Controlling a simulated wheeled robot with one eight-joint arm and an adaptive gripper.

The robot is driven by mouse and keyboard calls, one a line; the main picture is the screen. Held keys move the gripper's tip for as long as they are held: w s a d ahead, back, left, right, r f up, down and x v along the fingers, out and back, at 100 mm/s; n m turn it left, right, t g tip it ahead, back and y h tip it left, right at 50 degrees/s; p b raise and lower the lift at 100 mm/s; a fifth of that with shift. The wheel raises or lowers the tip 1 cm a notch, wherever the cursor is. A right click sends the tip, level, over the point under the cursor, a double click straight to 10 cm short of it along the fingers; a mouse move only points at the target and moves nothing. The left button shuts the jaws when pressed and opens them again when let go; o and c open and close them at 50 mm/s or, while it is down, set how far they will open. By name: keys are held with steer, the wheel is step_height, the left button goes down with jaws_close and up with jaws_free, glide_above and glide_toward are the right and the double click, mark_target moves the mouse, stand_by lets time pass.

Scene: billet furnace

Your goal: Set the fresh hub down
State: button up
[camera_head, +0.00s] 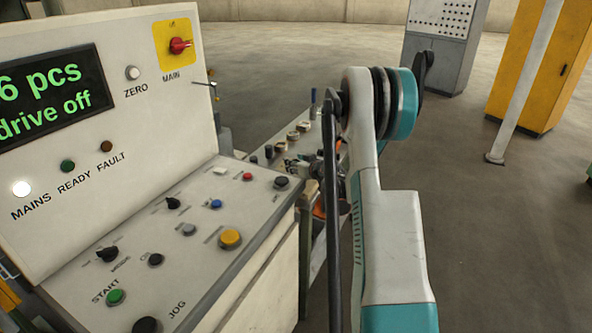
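My arm reaches forward over the right side of the console and bends down at a teal joint. What seems to be my gripper (322,172) is a small dark shape at the far bench, mostly hidden behind my own arm. Its fingers are not clear, so I cannot tell whether it is open or shut or holds anything. The bench (262,172) carries several small round parts, some dark and some pale and ring-like (293,136). I cannot tell which of them, if any, is the fresh hub.
A control console (190,235) with buttons and knobs fills the left foreground. Its display (45,95) reads "6 pcs" and "drive off"; the MAINS lamp (21,188) is lit white. A grey cabinet (440,45), a yellow cabinet (545,65) and a post (520,90) stand behind.

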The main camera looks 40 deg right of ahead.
steer(key=shift+f, duration=0.75)
steer(key=shift+r, duration=0.1)
steer(key=o, duration=1.4)
